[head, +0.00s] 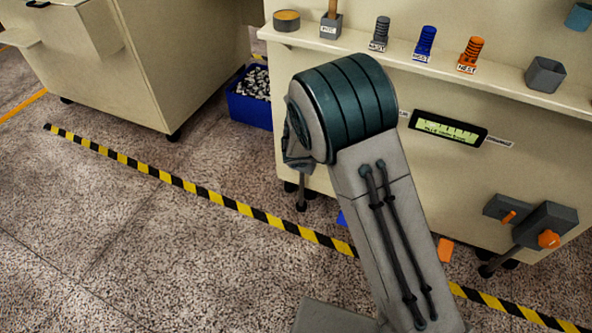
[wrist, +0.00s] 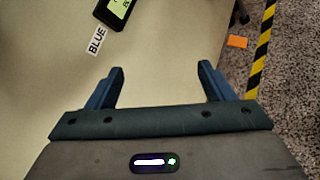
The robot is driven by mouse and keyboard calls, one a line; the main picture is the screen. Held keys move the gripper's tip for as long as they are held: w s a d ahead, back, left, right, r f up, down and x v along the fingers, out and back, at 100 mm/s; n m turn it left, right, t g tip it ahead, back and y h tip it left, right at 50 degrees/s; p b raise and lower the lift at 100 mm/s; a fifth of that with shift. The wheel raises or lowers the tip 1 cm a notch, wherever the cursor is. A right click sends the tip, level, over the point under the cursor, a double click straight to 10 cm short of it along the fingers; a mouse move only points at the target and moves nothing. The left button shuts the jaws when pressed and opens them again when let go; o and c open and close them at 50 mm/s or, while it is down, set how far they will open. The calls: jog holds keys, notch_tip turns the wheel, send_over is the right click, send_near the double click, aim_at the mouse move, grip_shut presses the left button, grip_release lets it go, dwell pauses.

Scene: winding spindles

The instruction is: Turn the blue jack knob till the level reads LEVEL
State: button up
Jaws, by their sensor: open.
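The level display (head: 447,128) is a dark-framed panel with a lit green-yellow screen on the bench front; its reading is too small to make out. Its corner shows at the top of the wrist view (wrist: 118,8), beside a white label reading BLUE (wrist: 97,39). The blue jack knob is not visible in either view; my arm covers part of the bench front in the head view. My gripper (wrist: 161,70) is open and empty, its two dark blue fingers apart in front of the cream bench panel. It is hidden behind my arm in the head view.
An orange knob (head: 548,239) sits on a grey jack at the lower right. Small spindles (head: 426,42) and cups stand on the ledge. A blue bin (head: 250,97) is by the cabinet. Yellow-black tape (head: 210,193) and an orange patch (head: 445,249) mark the floor.

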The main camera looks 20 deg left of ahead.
jog(key=s+a+f+n+t+y+b, duration=0.1)
jog(key=a+f+n+t+y+b, duration=0.5)
jog(key=a+f, duration=0.6)
jog(key=s+a+f+n+t+y+b, duration=0.25)
jog(key=a+f+n, duration=0.55)
jog(key=a+f, duration=0.4)
jog(key=shift+t+y, duration=0.25)
jog(key=shift+t, duration=0.2)
jog(key=shift+w+d+r+b, duration=0.15)
jog(key=shift+w+b, duration=0.65)
jog(key=shift+w, duration=1.65)
jog(key=shift+w+d+b, duration=0.2)
jog(key=shift+w+b, duration=0.6)
jog(key=shift+w, duration=1.6)
jog(key=shift+w+d+r+b, duration=0.15)
jog(key=shift+w+b, duration=0.65)
jog(key=shift+w, duration=1.65)
jog(key=shift+f, duration=0.1)
jog(key=c, duration=0.9)
